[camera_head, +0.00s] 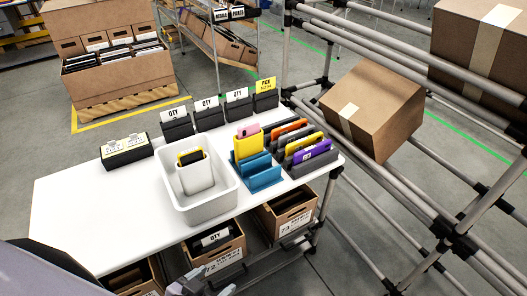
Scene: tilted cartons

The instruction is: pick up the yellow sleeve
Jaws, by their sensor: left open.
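A yellow sleeve (247,146) stands in the blue rack (264,180) on the white table, with a pink piece (249,130) behind it. A second yellow item (304,143) lies tilted in the dark rack to the right, between an orange item (288,127) and a purple item (312,152). I cannot tell which yellow one the task names. My left gripper (205,287) is at the bottom edge, partly cut off, open, in front of the table and well apart from both racks. My right gripper is not in view.
A white bin (202,214) holding a pale item with a yellow and black top (191,158) stands left of the blue rack. Black card holders (177,126) line the back edge. The table's left part is clear. Cartons (374,108) rest on pipe racking at right.

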